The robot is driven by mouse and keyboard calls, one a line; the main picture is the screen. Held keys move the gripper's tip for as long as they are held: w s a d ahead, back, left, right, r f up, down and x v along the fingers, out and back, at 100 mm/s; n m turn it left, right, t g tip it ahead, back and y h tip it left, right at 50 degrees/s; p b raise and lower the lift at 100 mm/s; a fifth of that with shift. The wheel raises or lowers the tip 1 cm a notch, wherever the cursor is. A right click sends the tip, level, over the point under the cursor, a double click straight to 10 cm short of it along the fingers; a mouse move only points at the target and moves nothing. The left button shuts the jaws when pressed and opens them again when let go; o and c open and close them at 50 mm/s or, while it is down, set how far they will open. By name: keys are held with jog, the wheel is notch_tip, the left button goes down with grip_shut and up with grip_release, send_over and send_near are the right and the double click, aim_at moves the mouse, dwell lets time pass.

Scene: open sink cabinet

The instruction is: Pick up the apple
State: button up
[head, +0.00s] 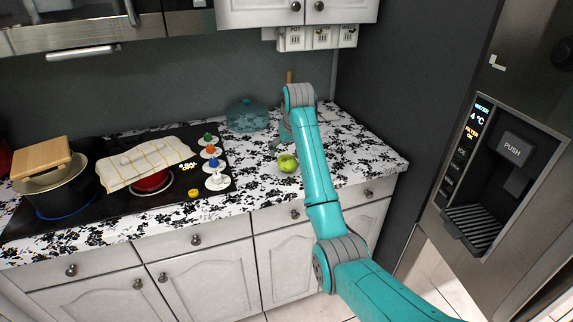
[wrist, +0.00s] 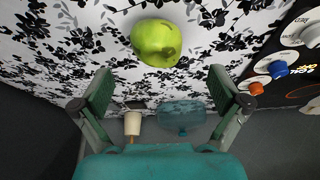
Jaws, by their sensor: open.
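A green apple (head: 288,163) sits on the black-and-white floral countertop (head: 350,150), just left of my arm in the head view. In the wrist view the apple (wrist: 157,42) is at the top centre, beyond the fingertips and roughly between their lines. My gripper (wrist: 162,85) is open and empty, with its two fingers spread wide apart. The apple is not touched by either finger. In the head view my gripper (head: 281,140) is partly hidden by my arm, behind the apple toward the wall.
A blue translucent container (head: 247,115) stands near the wall. A cup (wrist: 133,123) shows beside it in the wrist view. Left are coloured knobs (head: 211,163), a black cooktop (head: 120,190), a cloth-covered pan (head: 148,165) and a pot (head: 55,190). A fridge (head: 500,130) stands right.

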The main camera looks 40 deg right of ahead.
aim_at(289, 160)
jog(key=shift+s+x, duration=0.2)
jog(key=shift+x, duration=1.65)
jog(key=shift+s+x, duration=0.15)
jog(key=shift+x, duration=1.7)
jog(key=shift+d+f, duration=0.1)
jog(key=c, duration=1.3)
